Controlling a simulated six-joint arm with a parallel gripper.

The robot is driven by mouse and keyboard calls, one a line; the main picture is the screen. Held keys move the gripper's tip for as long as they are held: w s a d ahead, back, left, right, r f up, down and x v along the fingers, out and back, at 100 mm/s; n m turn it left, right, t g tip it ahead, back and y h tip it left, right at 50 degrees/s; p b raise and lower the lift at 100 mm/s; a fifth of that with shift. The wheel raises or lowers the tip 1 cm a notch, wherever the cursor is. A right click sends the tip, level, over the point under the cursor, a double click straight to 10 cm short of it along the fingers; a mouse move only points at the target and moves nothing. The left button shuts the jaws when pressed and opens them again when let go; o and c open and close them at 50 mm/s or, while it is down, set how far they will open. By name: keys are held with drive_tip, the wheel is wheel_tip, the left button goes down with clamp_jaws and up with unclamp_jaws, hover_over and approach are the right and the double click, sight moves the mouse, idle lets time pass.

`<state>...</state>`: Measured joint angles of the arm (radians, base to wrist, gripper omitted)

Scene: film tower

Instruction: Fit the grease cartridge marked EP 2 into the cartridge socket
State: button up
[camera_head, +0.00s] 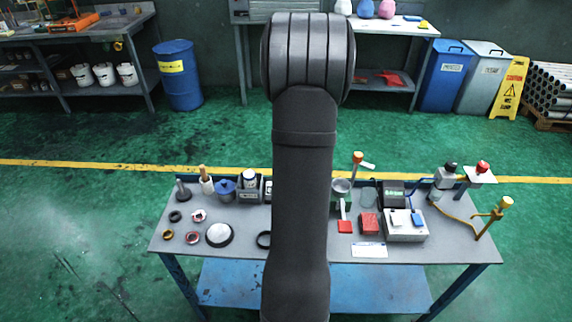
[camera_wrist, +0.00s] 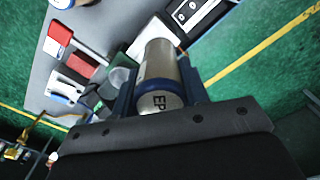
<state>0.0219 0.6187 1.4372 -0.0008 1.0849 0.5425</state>
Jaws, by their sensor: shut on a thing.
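I cannot tell which thing is the cartridge socket. In the head view my arm hides the gripper, the cartridge and the middle of the bench.
The grey bench (camera_head: 460,247) carries a clear cup (camera_head: 342,186), a red box (camera_head: 369,222), a white-topped box (camera_head: 404,228) and a dark meter (camera_head: 393,193) on the right. Rings, a round white-topped piece (camera_head: 219,234) and a blue pot (camera_head: 225,189) stand on the left.

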drive_tip(key=d+f+m, duration=0.2)
drive_tip(key=d+m, duration=1.2)
drive_tip(key=shift+w+a+f, duration=0.1)
drive_tip(key=shift+w+f, duration=0.05)
drive_tip(key=shift+f, duration=0.95)
drive_tip(key=shift+w+f, duration=0.15)
drive_tip(key=shift+f, duration=0.95)
drive_tip(key=shift+f, duration=1.4)
drive_tip(key=o, duration=1.1)
wheel_tip(320, 180, up, 7)
